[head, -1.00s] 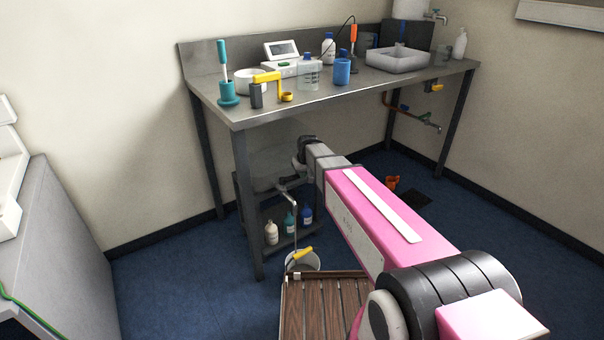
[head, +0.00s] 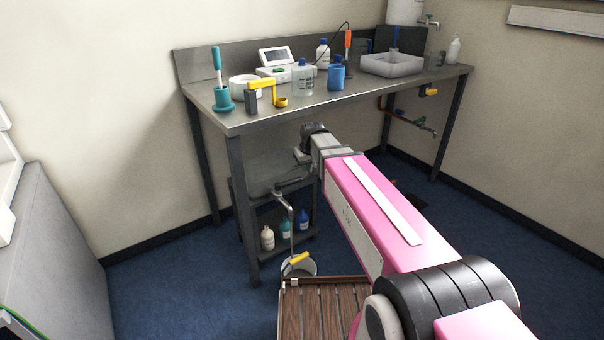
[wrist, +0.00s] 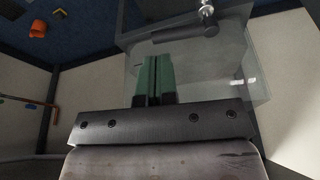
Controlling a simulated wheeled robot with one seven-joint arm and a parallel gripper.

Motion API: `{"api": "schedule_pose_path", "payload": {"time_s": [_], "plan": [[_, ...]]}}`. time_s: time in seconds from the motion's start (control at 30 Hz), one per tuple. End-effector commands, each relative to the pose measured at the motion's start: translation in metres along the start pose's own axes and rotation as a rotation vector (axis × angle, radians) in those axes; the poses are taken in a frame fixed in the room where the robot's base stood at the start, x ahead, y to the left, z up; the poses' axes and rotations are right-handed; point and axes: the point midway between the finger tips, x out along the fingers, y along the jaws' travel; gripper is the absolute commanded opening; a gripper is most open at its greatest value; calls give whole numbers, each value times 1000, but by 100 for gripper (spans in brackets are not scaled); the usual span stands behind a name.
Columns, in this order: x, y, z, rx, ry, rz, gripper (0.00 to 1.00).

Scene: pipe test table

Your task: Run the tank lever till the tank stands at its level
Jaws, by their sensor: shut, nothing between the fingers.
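The clear tank (head: 262,174) stands on a low stand under the metal table, left of my arm's end. A grey tap with a bent pipe (head: 287,203) comes off its front, above a bucket (head: 299,267). In the wrist view the tank's clear wall (wrist: 240,75) lies just beyond my gripper (wrist: 154,58), with a dark grey bar (wrist: 182,38) and a shiny metal fitting (wrist: 205,8) past the fingertips. My gripper's green fingers are together and empty; I cannot tell if they touch the tank. The liquid level and which part is the lever are unclear.
The metal table (head: 320,100) holds bottles, a white tray (head: 392,65) and a yellow-handled fixture (head: 266,84). Its front leg (head: 243,210) stands left of the tank. A slatted wooden platform (head: 318,310) lies in front. Blue floor is open at left.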

Motion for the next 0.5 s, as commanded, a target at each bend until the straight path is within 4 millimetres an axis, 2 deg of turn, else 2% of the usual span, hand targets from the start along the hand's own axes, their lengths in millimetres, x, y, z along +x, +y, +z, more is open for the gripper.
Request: {"api": "schedule_pose_path", "payload": {"time_s": [0.13, 0.27, 0.5], "plan": [[0, -2, 6, -42, -1, -13, 0], [8, -2, 5, -43, -2, -13, 0], [43, -2, 4, -43, -3, -14, 0]]}}
